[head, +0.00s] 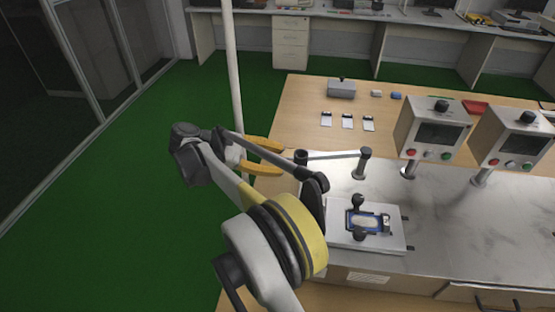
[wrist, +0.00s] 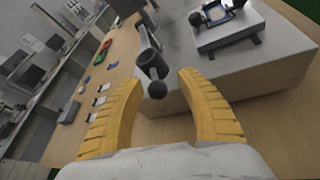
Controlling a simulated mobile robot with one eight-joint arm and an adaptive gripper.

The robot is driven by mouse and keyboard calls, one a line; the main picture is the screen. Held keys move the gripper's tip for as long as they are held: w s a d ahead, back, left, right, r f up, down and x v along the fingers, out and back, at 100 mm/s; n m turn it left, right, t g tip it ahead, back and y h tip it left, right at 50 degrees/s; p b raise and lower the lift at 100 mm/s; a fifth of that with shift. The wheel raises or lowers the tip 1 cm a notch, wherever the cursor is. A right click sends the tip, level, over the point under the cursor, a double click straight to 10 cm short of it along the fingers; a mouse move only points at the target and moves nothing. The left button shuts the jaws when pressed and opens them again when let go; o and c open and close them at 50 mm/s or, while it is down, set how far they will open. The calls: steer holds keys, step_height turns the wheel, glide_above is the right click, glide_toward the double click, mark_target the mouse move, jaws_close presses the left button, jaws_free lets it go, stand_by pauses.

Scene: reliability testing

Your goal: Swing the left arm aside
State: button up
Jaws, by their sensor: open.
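The left arm (head: 335,156) is a thin metal bar. It reaches left from a short post (head: 364,165) on the metal bench top and has a dark knob (head: 301,158) at its free end. In the wrist view the arm (wrist: 147,48) points toward me, and its round dark end (wrist: 157,90) lies between my fingertips. My gripper (head: 281,158) is open, its yellow fingers pointing right at the arm's free end. The wrist view shows my gripper (wrist: 161,79) with a finger on either side of the knob. I cannot tell whether either finger touches it.
A fixture plate (head: 393,238) holding a blue-framed device (head: 367,222) sits in front of the post. Two control boxes (head: 436,135) (head: 512,143) stand to the right. Small white cards (head: 347,121) and a grey box (head: 341,88) lie behind on the wooden table. A pale pole (head: 233,70) rises at left.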

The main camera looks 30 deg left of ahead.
step_height(320, 180, up, 10)
stand_by(0.7)
stand_by(0.4)
